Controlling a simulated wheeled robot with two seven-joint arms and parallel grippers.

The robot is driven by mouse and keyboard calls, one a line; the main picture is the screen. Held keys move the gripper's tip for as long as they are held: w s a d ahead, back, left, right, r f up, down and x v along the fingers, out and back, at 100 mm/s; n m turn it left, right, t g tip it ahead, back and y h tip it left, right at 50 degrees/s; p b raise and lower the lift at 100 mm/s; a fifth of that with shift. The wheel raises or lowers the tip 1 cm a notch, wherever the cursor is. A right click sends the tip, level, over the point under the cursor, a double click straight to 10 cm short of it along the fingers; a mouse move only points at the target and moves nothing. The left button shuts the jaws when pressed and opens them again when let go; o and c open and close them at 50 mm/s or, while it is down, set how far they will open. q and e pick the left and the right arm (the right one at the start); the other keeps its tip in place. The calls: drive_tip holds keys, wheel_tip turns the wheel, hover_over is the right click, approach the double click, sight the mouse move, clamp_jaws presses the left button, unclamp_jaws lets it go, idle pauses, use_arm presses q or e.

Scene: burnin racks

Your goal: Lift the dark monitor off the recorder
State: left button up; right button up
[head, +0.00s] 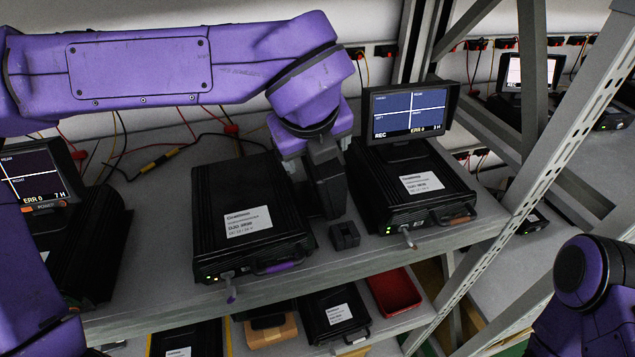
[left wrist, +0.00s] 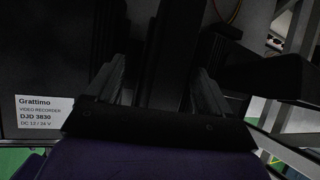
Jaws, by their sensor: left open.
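The middle recorder (head: 245,205) is a black box with a white label on the shelf, and no monitor clearly shows on it. Its label side shows at the left of the left wrist view (left wrist: 45,135). My left gripper (head: 328,200) points down at this recorder's right side, in the gap to the right recorder (head: 415,190). Its fingers (left wrist: 155,70) are apart, with a dark upright shape between them that I cannot identify. The right recorder carries a lit monitor (head: 409,112) reading REC, ERR 0. I cannot make out a dark-screened monitor. My right gripper is out of view.
A small black block (head: 344,236) sits on the shelf (head: 165,285) between the recorders. A left recorder (head: 85,245) has a lit monitor (head: 35,178). Cables run along the back. A grey rack post (head: 535,170) stands right. A red tray (head: 392,290) lies below.

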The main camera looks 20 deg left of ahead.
use_arm(q)
clamp_jaws()
